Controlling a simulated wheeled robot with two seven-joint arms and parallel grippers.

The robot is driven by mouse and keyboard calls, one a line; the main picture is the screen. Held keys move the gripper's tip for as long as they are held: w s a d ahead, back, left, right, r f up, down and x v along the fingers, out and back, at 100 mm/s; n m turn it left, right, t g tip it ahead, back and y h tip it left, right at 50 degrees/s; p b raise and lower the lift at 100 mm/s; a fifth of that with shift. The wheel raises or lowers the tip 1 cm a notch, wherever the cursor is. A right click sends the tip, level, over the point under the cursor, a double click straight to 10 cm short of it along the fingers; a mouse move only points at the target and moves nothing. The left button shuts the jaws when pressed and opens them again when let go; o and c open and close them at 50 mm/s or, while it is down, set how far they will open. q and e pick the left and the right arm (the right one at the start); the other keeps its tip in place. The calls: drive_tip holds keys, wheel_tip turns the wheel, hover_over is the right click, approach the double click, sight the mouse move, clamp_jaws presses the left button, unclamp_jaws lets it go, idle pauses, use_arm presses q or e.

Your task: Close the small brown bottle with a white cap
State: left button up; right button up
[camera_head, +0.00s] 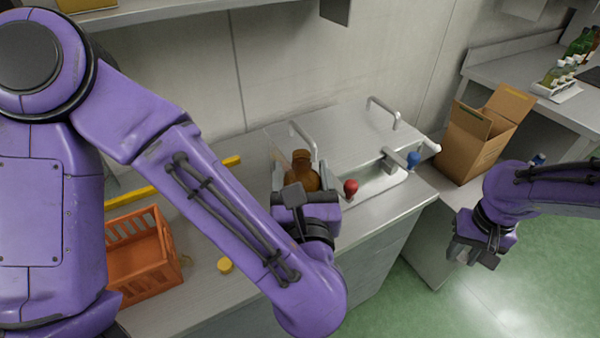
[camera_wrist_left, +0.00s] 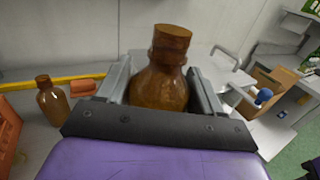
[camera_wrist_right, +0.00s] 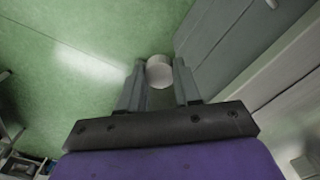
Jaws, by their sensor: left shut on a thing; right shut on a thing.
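My left gripper (camera_head: 297,180) is shut on a brown bottle (camera_head: 303,161) and holds it upright over the worktop. In the left wrist view the bottle (camera_wrist_left: 160,90) stands between the fingers, its brown neck bare with no white cap on it. My right gripper (camera_head: 474,256) points down over the floor beyond the worktop's right end. In the right wrist view it is shut on a round white cap (camera_wrist_right: 160,72) at its fingertips. The cap cannot be made out in the head view. The two grippers are well apart.
A second brown bottle (camera_wrist_left: 51,102) stands on the worktop. An orange crate (camera_head: 140,262) and a yellow cap (camera_head: 225,265) are at the left. A sink has red (camera_head: 350,188) and blue (camera_head: 413,159) knobs. A cardboard box (camera_head: 478,140) stands at the right.

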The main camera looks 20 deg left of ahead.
drive_tip(key=w+a+r+n, duration=0.2)
drive_tip(key=a+r+n, duration=0.5)
drive_tip(key=a+n, duration=0.4)
wheel_tip(320, 180, up, 24)
drive_tip(key=n, duration=2.7)
hover_over(301, 155)
drive_tip(key=shift+a+r, duration=0.1)
drive_tip(key=shift+r, duration=0.25)
drive_tip(key=shift+f, duration=0.1)
drive_tip(key=shift+f, duration=1.95)
